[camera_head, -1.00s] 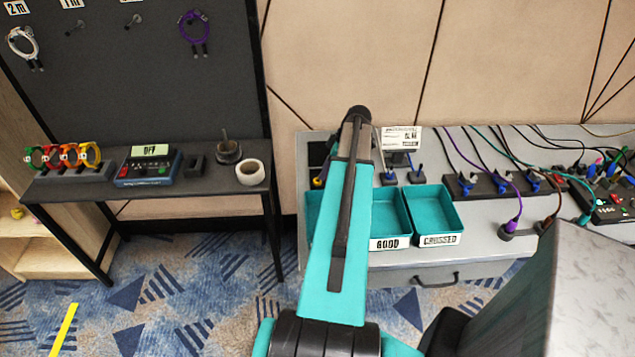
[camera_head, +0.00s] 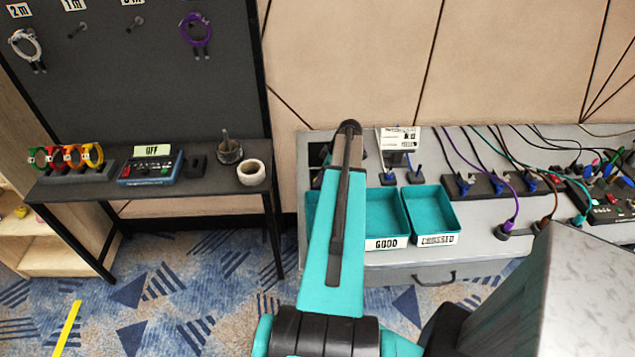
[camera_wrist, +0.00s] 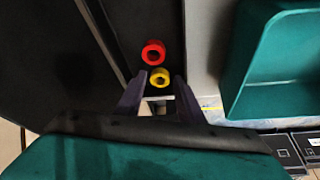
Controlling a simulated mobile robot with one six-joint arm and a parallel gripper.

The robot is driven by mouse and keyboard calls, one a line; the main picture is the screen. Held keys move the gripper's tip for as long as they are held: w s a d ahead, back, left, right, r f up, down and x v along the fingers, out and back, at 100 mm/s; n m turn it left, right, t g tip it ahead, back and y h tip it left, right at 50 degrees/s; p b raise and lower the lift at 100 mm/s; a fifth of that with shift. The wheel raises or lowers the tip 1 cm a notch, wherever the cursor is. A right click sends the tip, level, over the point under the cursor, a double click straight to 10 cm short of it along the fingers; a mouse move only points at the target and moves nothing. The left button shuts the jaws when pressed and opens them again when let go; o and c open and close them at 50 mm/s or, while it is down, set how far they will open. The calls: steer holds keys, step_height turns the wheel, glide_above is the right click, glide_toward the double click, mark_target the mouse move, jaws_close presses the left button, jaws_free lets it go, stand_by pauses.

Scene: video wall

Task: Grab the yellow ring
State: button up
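A small yellow ring (camera_wrist: 160,77) with a dark centre shows in the wrist view, just beyond my fingertips and roughly between them. A red ring (camera_wrist: 153,52) sits right behind it, on the same dark surface. My gripper (camera_wrist: 160,92) has its two dark fingers spread apart, with nothing held between them. The fingers do not visibly touch the yellow ring. In the head view my arm hides the gripper and this ring. Another yellow loop (camera_head: 93,154) stands in a rack on the left table.
Teal trays marked GOOD (camera_head: 384,222) and CROSSED (camera_head: 433,212) sit on the grey bench; one teal tray (camera_wrist: 277,65) is close right of my gripper. Cables and plugs crowd the bench's right side. A white roll (camera_head: 251,172) stands on the left table.

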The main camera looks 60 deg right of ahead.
steer(key=c, duration=0.8)
steer(key=shift+r, duration=0.1)
steer(key=shift+r+b, duration=1.55)
steer(key=shift+r, duration=3.4)
